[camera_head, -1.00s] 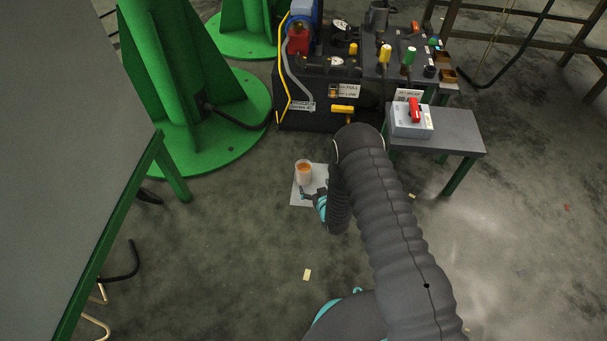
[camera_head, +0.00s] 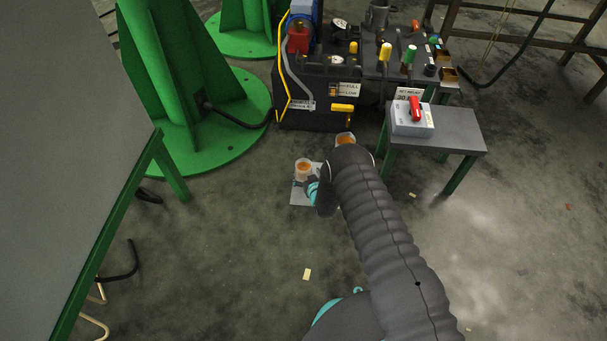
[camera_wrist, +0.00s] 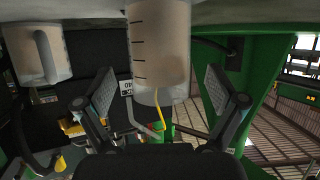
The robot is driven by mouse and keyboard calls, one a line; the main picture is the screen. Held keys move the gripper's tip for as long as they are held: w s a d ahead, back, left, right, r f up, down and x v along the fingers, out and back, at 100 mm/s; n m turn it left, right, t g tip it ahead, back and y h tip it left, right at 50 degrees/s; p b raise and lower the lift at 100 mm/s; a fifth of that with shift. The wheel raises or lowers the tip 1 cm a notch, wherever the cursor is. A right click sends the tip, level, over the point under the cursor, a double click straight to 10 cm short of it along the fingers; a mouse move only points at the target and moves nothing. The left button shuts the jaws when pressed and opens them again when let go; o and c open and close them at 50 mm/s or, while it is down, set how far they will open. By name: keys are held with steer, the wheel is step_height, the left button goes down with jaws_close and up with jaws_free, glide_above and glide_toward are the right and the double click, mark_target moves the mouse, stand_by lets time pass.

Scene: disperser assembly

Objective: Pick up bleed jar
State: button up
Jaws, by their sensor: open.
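In the wrist view a jar (camera_wrist: 160,45) with dark graduation marks shows in line with the gap between my fingers. My gripper (camera_wrist: 156,85) is open, with a finger on either side and visible gaps to the jar. In the head view my gripper (camera_head: 312,189) is just in front and right of the jar, partly hidden by my arm. Whether the jar is fully between the fingertips I cannot tell.
A second container (camera_head: 345,138) with orange contents stands behind my arm; a handled container (camera_wrist: 37,52) shows left in the wrist view. The black machine (camera_head: 315,110) is behind, a grey side table (camera_head: 455,130) right, a green column base (camera_head: 215,140) left.

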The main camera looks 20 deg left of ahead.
mark_target(301, 167)
steer(key=shift+x, duration=1.9)
steer(key=shift+f, duration=0.1)
steer(key=c, duration=1.3)
